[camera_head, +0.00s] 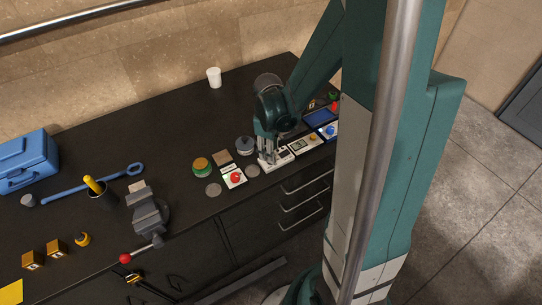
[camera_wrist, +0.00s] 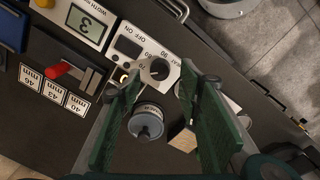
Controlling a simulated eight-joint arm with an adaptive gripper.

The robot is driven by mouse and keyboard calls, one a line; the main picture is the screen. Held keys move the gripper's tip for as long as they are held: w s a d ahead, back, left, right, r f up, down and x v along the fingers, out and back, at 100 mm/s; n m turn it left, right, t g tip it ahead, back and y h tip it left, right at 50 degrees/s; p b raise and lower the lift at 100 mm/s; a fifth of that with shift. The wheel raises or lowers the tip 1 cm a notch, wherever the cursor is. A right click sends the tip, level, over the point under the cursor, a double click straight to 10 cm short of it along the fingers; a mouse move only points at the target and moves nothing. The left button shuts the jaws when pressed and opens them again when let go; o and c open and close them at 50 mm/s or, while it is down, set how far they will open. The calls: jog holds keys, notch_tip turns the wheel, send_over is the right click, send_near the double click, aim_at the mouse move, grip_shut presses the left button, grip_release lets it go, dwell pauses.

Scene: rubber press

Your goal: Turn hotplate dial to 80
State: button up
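The black round dial (camera_wrist: 159,69) sits on a white panel (camera_wrist: 131,48) with OFF/ON lettering and numbers around the dial. The dial's exact setting is too small to read. In the head view the panel (camera_head: 280,155) lies near the bench's front edge, partly hidden by my gripper. My gripper (camera_wrist: 161,72) is open, its two green fingers apart with the dial between their tips in the wrist view. I cannot tell whether a finger touches the dial. In the head view my gripper (camera_head: 267,157) points down over the panel.
A grey round lidded thing (camera_wrist: 146,122) stands close by the panel. A white panel with a display reading 3 (camera_wrist: 85,25) adjoins it. A red-handled device (camera_wrist: 60,70) is nearby. In the head view, a red-knobbed panel (camera_head: 235,177) and a vise (camera_head: 150,210) stand to the left.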

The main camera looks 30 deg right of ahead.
jog(key=shift+d+f, duration=0.1)
jog(key=shift+f, duration=1.85)
jog(key=c, duration=0.9)
